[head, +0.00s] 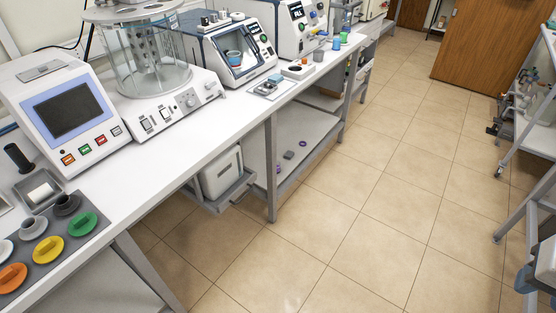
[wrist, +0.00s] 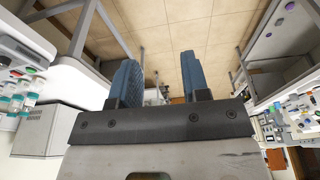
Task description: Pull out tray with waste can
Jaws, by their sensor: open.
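The waste can (head: 222,172) is a white, box-like container under the bench at the middle left of the head view. It stands on a grey tray (head: 238,191) hung below the bench top; the bench hides their rear parts. My gripper (wrist: 160,80) is open, with two blue ridged fingers apart and nothing between them in the wrist view. Its blue and white parts also show at the lower right edge of the head view (head: 527,279), far across the floor from the tray and not touching it. I cannot make out the tray for certain in the wrist view.
The white bench (head: 190,140) carries testers and colored lids. The tiled floor (head: 360,220) is clear. A wheeled rack (head: 535,130) stands at right.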

